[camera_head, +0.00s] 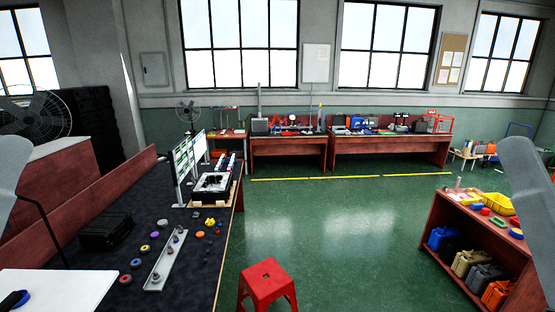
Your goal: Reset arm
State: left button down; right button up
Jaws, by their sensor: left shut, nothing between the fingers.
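Pale grey links of my two arms stand at the left and right picture edges. At the bottom left corner, a small dark part with blue on it, which looks like my left gripper (14,300), shows over a white board (55,288). It is shut with nothing held. The picture edge cuts it off, so its fingers are hard to make out. My right gripper is out of the picture.
A dark-topped workbench (150,215) on the left carries a black case (106,231), several coloured discs, a grey strip (166,262) and a black machine part (212,187). A red stool (266,284) stands on the open green floor. A red shelf (452,208) with bins stands right.

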pick_arm(q)
notch_tip(320, 180, up, 13)
jog(key=p, duration=1)
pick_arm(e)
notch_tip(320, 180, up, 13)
pick_arm(q)
notch_tip(320, 180, down, 46)
jog(key=b, duration=4.5)
jog(key=shift+h+b, duration=0.3)
jog(key=shift+b, duration=0.1)
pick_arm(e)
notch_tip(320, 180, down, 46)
